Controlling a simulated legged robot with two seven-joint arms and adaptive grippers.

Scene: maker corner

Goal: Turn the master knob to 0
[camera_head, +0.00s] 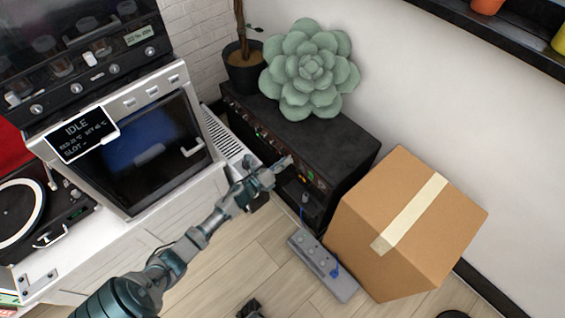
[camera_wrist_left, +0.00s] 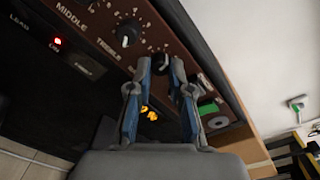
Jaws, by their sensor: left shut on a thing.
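The amplifier (camera_head: 325,130) is a black box by the wall, its control panel facing the left arm. My left gripper (camera_head: 284,164) reaches that panel from the left. In the left wrist view, a dark round knob (camera_wrist_left: 160,62) sits between the two fingertips of my left gripper (camera_wrist_left: 160,68), and they are shut on it. The label below this knob is mostly hidden by a finger, and its pointer cannot be read. To its left is the treble knob (camera_wrist_left: 128,35) with a white pointer.
A succulent (camera_head: 310,68) and a potted plant (camera_head: 243,70) stand on the amplifier. A cardboard box (camera_head: 405,225) stands close on its right. A grey pedal (camera_head: 322,265) with a blue cable lies on the floor. A white oven-like machine (camera_head: 150,150) and a turntable (camera_head: 25,210) are at left.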

